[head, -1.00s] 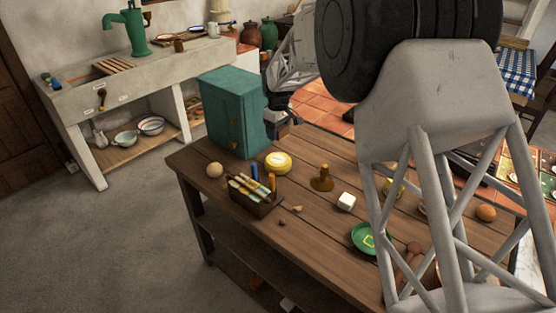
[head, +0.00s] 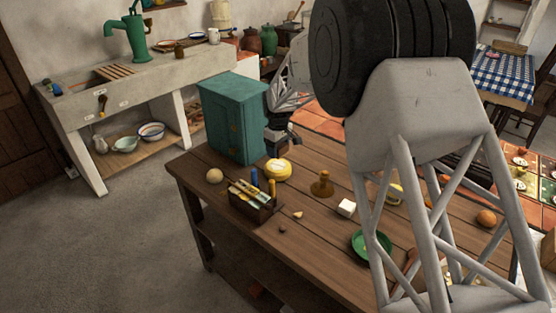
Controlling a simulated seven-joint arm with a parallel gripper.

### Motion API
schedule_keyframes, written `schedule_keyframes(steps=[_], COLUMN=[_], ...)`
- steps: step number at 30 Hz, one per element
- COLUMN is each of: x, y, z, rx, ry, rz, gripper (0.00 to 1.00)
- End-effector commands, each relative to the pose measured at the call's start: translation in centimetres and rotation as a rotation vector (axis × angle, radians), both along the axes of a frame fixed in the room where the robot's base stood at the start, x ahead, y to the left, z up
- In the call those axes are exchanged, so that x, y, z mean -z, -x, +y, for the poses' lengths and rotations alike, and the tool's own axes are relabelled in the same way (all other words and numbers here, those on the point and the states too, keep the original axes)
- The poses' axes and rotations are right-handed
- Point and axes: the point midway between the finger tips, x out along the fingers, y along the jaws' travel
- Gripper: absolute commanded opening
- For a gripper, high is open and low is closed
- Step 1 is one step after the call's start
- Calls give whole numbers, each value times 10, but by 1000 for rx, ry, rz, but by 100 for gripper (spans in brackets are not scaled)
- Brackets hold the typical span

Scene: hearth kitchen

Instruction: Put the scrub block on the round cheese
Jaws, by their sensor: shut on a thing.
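The round cheese (head: 278,169) is a yellow disc lying flat on the wooden table, behind the brush caddy. My gripper (head: 279,149) is just above the cheese, in front of the teal cabinet, pointing down. It is shut on a small block, which I take for the scrub block; it is dark and mostly hidden at the fingers. I cannot tell whether the block touches the cheese.
A teal cabinet (head: 232,117) stands close to the left of my gripper. A dark caddy (head: 252,205) of brushes, a pale ball (head: 214,176), a brown wooden stamp (head: 322,184), a white cube (head: 346,207) and a green plate (head: 360,247) share the table.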

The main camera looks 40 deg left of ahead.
Motion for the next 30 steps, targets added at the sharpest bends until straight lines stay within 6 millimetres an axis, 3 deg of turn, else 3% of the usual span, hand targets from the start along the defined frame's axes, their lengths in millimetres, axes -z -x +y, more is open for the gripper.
schedule_keyframes(steps=[5,16,30], x=[6,46,52], y=[0,0,0], z=[0,0,0], rx=[0,0,0], ry=[0,0,0], rz=[0,0,0], gripper=[36,36,36])
